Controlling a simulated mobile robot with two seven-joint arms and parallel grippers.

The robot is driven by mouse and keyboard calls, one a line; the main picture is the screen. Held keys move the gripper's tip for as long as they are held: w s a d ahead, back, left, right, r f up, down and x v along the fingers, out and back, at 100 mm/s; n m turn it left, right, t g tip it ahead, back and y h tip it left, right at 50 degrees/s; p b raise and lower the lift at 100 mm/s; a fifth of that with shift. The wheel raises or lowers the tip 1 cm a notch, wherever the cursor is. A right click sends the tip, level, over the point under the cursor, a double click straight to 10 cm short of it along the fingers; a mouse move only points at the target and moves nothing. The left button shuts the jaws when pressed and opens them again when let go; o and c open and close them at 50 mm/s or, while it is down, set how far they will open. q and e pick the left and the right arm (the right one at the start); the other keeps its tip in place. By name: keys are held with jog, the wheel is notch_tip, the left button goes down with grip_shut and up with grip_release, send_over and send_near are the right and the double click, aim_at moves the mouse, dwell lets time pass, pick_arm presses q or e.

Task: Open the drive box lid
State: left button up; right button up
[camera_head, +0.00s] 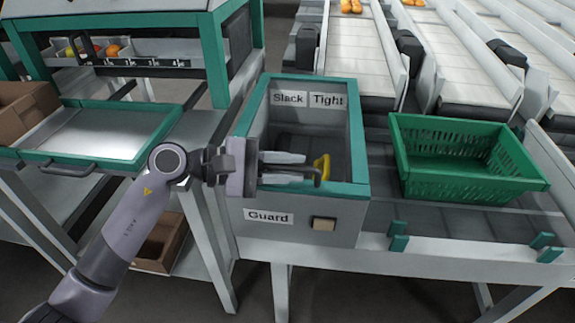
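The drive box (345,218) is a grey box with a teal-edged top, in the middle of the view. Its inside, with a yellow handle-like part (322,167), shows through the framed top; I cannot tell whether a clear panel fills the frame. Labels "Slack" and "Tight" show at the far side, "Guard" on the front. A dark bar (312,170) with a bent end is at the near edge of the top. My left gripper (294,168) is at this edge, its two pale fingers apart with the dark bar between them; contact is unclear. My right gripper is out of view.
A green crate (470,190) sits to the right of the box. A metal tray (100,130) with teal edges and a brown carton (25,108) are at the left. Conveyor lanes run behind.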

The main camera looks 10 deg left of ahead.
pick_arm(q)
grip_shut()
jog(key=shift+r+p, duration=0.35)
jog(key=shift+r, duration=0.15)
jog(key=w+r+n+g+p, duration=0.1)
jog(key=w+r+p, duration=0.2)
jog(key=r, duration=0.5)
jog(key=w+r+n+g+p, duration=0.1)
jog(key=w+r+p, duration=0.3)
jog(key=r, duration=0.4)
jog(key=w+r+n+g+y+p, duration=0.1)
jog(key=w+r+n+p, duration=0.2)
jog(key=r+p, duration=0.3)
notch_tip(320, 180, up, 3)
jog(key=shift+w+r, duration=0.1)
jog(key=shift+w, duration=0.55)
